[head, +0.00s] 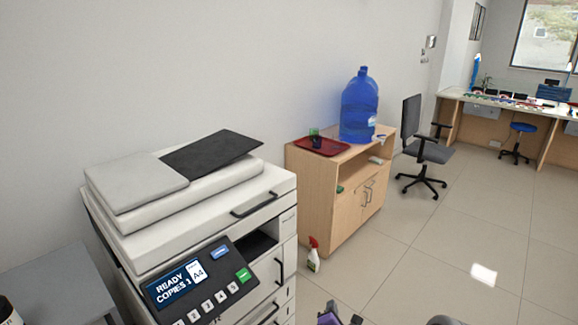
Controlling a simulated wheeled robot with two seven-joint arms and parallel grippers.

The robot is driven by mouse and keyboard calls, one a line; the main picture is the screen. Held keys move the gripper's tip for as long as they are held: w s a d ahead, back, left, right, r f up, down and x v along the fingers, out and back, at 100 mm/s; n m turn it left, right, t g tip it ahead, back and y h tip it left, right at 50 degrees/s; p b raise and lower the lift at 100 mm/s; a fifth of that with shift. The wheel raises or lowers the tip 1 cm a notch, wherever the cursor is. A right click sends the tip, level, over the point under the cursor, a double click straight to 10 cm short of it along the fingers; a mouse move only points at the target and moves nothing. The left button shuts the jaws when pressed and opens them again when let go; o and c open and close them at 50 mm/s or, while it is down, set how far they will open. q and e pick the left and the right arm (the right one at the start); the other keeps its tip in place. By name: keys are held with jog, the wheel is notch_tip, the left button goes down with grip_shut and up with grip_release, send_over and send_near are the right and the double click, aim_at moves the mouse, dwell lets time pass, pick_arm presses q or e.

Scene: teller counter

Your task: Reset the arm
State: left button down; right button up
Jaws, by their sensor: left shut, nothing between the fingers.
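My left gripper (340,315) shows only in part at the bottom edge, right of the copier. It is shut, with nothing held, above the tiled floor. A small dark piece of my right arm shows at the bottom edge further right. It is cut off by the frame, and I cannot tell how its jaws stand.
A white copier (190,215) with a lit screen stands at left front. A wooden cabinet (312,195) behind it bears a red tray (332,150) and a blue water jug (358,108). A spray bottle (313,256) stands on the floor. An office chair (432,152) stands beyond. Floor at right is clear.

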pick_arm(q)
jog(key=s+a+f+m+g+h+p, duration=0.1)
jog(key=s+a+f+m+g+h, duration=0.1)
jog(key=s+a+f+m+g, duration=0.35)
jog(key=s+a+f+m+g+h+p, duration=0.1)
jog(key=s+a+f+m+g, duration=0.1)
jog(key=s+a+f+m, duration=0.55)
jog(key=s+a+r+m+g, duration=0.1)
jog(key=s+a+m+g, duration=0.2)
jog(key=s, duration=0.8)
jog(key=s+a+m+g+p, duration=0.1)
jog(key=s+a+m+g, duration=0.3)
jog(key=s+a, duration=0.3)
jog(key=s, duration=0.5)
jog(key=shift+s+a+r+m+y, duration=0.2)
jog(key=shift+s+r+m+y, duration=0.05)
jog(key=shift+r+m+y, duration=0.1)
